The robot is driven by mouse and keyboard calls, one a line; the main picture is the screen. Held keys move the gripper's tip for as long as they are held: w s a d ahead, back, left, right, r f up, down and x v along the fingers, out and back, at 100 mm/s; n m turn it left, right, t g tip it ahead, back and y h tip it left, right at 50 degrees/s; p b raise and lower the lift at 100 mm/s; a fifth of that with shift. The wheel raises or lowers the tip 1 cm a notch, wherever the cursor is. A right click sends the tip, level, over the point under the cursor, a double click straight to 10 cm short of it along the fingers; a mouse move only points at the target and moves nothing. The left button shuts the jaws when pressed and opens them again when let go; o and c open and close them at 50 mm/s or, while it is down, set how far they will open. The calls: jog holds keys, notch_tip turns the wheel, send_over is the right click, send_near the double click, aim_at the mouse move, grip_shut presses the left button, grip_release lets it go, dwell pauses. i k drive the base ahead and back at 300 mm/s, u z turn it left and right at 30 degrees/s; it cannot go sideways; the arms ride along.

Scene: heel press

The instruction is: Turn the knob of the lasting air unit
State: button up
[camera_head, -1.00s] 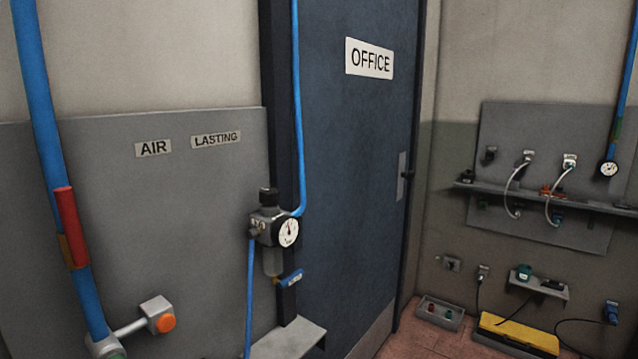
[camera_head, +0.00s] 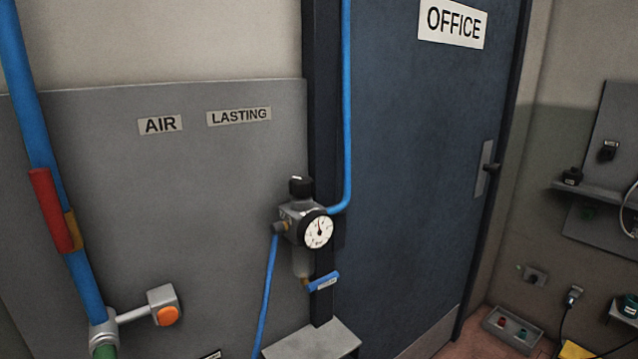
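The lasting air unit (camera_head: 301,225) is mounted on the dark post beside the office door. Its black knob (camera_head: 301,187) sits upright on top of the grey body. A round white gauge (camera_head: 319,230) faces me, and a clear bowl (camera_head: 302,262) hangs below. A blue lever or tag (camera_head: 323,282) sticks out beside the bowl. A blue hose runs up from its right side and another runs down from its left. The LASTING label (camera_head: 239,116) is on the grey panel, up and left of the unit. My gripper is not in view.
A thick blue pipe (camera_head: 32,120) with a red sleeve runs down the left. An orange-ended valve (camera_head: 166,312) juts out low on the left. A grey ledge (camera_head: 318,340) lies below the unit. A tray (camera_head: 512,330) sits on the floor at right.

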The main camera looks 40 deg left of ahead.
aim_at(300, 186)
jog(key=u, duration=0.9)
jog(key=i, duration=0.6)
jog(key=z, duration=0.05)
jog(key=k, duration=0.6)
jog(key=u, duration=0.15)
